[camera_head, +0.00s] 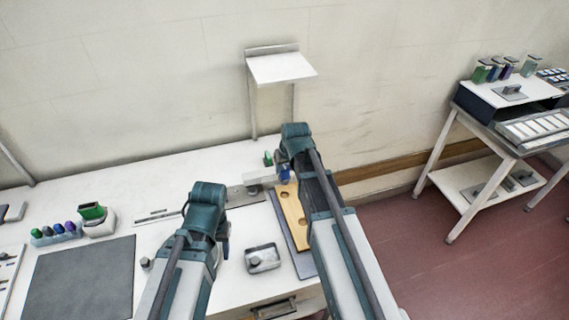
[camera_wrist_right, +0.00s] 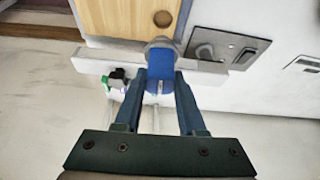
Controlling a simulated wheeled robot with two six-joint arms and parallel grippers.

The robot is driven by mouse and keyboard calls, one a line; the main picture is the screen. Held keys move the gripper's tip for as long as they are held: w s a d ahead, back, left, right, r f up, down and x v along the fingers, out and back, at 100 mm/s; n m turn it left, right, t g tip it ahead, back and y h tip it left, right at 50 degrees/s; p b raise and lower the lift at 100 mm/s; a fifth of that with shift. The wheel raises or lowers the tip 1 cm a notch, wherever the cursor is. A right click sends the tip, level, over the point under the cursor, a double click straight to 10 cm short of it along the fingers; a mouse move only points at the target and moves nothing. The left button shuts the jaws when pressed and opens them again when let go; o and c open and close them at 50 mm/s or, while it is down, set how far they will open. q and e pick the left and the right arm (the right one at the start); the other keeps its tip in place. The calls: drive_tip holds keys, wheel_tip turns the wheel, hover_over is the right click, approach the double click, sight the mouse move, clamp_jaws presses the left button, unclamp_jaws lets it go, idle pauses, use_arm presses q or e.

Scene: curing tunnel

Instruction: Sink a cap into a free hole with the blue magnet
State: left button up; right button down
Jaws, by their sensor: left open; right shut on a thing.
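The blue magnet (camera_wrist_right: 160,68) is upright between the fingers of my right gripper (camera_wrist_right: 161,80), which is shut on it. A grey round piece (camera_wrist_right: 160,42) shows at the magnet's far end; I cannot tell whether it is a cap. A wooden board (camera_wrist_right: 120,17) with a dark hole (camera_wrist_right: 162,18) lies just beyond. In the head view, the magnet (camera_head: 285,174) is by the board's far end, and the board (camera_head: 292,212) shows round holes. My left gripper (camera_head: 222,243) is open, apart from the board, and partly hidden by its arm.
A small metal tray (camera_head: 263,247) with a round item stands left of the board. A dark grey mat (camera_head: 80,280) and a rack of coloured pieces (camera_head: 57,234) are at the left. A raised white shelf (camera_head: 281,67) stands behind. A separate cart (camera_head: 490,140) is at the right.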

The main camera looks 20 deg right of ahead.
sight(285, 183)
use_arm(q)
drive_tip(key=shift+f, duration=0.25)
use_arm(e)
drive_tip(key=shift+f, duration=0.2)
use_arm(q)
wheel_tip(285, 183, down, 6)
drive_tip(key=b, duration=0.6)
use_arm(e)
wheel_tip(285, 183, down, 6)
drive_tip(key=shift+f, duration=0.1)
use_arm(q)
drive_tip(key=shift+f+b, duration=0.95)
drive_tip(key=shift+b, duration=0.2)
use_arm(e)
drive_tip(key=shift+s+f, duration=0.1)
drive_tip(key=shift+f, duration=0.75)
idle(1.2)
drive_tip(key=shift+d, duration=0.15)
use_arm(q)
drive_tip(key=shift+r, duration=0.1)
drive_tip(key=shift+r+p, duration=0.35)
drive_tip(key=shift+p, duration=0.1)
use_arm(e)
drive_tip(key=shift+r, duration=0.4)
use_arm(q)
wheel_tip(285, 183, up, 6)
drive_tip(key=p, duration=0.6)
use_arm(e)
drive_tip(key=shift+r, duration=3.1)
